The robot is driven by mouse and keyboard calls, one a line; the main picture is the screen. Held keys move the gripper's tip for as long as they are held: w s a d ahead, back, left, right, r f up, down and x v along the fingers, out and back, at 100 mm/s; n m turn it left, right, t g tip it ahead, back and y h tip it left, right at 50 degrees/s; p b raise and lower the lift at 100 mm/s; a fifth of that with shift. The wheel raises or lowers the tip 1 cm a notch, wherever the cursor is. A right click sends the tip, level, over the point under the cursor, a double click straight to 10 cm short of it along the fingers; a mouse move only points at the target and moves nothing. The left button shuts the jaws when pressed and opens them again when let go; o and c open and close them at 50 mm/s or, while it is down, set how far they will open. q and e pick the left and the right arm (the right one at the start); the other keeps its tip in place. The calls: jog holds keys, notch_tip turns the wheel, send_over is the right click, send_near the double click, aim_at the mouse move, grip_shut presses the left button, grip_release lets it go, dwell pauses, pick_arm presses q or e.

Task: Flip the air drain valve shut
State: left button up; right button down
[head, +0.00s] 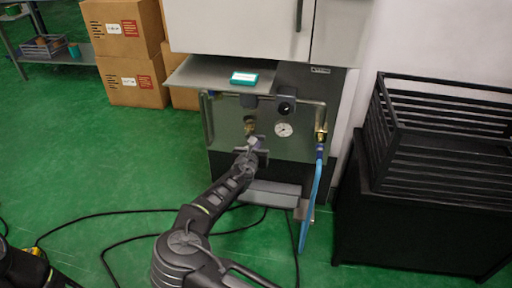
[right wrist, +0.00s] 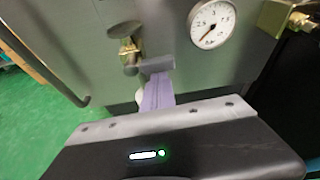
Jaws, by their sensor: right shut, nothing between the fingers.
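A brass valve (head: 250,125) sits on the front panel of the grey machine, left of the round gauge, and appears to be the drain valve. It also shows in the right wrist view (right wrist: 128,48), with a grey rounded part above and a small grey part below. My right gripper (head: 255,142) is shut and empty, just below the valve in the head view. Its pale lavender fingers (right wrist: 157,90) are together in the right wrist view, just right of and below the valve. I cannot tell whether they touch it. My left gripper is out of view.
The gauge (head: 284,129) is close on the right. A second brass fitting (head: 321,135) carries a blue hose (head: 312,200). A shelf (head: 210,76) with a teal box (head: 244,78) juts out above. A black slatted crate (head: 440,130) stands right. Cables lie on the green floor.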

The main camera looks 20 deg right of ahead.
dwell(0.4)
pick_arm(q)
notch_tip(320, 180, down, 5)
jog(key=b, duration=0.4)
pick_arm(e)
notch_tip(320, 180, down, 5)
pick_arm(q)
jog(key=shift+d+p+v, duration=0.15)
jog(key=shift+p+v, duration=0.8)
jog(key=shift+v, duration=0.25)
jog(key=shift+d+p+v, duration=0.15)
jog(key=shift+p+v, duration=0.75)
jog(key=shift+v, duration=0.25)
pick_arm(e)
jog(key=r+v, duration=0.1)
jog(key=v, duration=0.9)
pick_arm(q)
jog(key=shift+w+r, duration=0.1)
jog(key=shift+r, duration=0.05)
